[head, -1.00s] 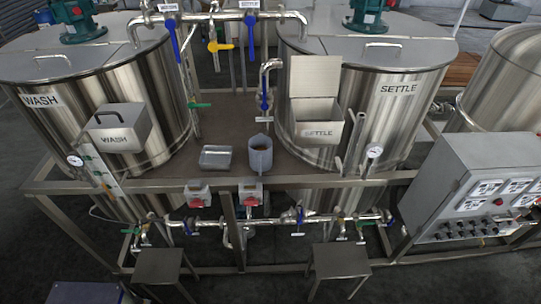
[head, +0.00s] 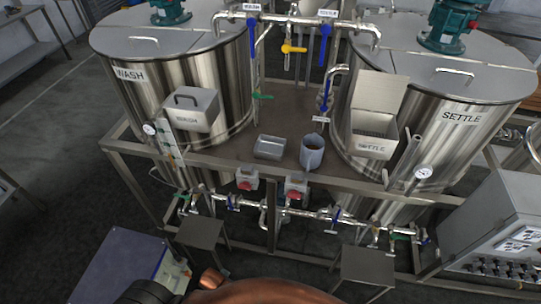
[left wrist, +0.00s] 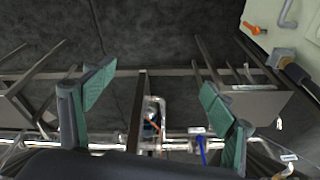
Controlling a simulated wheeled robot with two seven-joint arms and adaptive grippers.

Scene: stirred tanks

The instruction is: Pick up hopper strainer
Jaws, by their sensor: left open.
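The hopper on the settle tank (head: 470,100), labelled SETTLE (head: 371,146), has its lid (head: 379,92) raised. A darker, ribbed surface that looks like the hopper strainer (head: 375,124) shows inside it, too small to make out well. My left gripper (left wrist: 155,95) shows in the left wrist view, open and empty, with its green-padded fingers wide apart. Dark floor, frame bars and pipes lie beyond it; the hopper cannot be made out there. In the head view, part of my arm shows at the bottom edge, but no gripper fingers. My right gripper is not in view.
The wash hopper (head: 191,108) is closed on the wash tank (head: 190,60). A metal pan (head: 270,147) and a grey jug (head: 312,152) stand on the deck. Below are valved pipes and two stools (head: 200,232). A control cabinet (head: 500,225) is at right.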

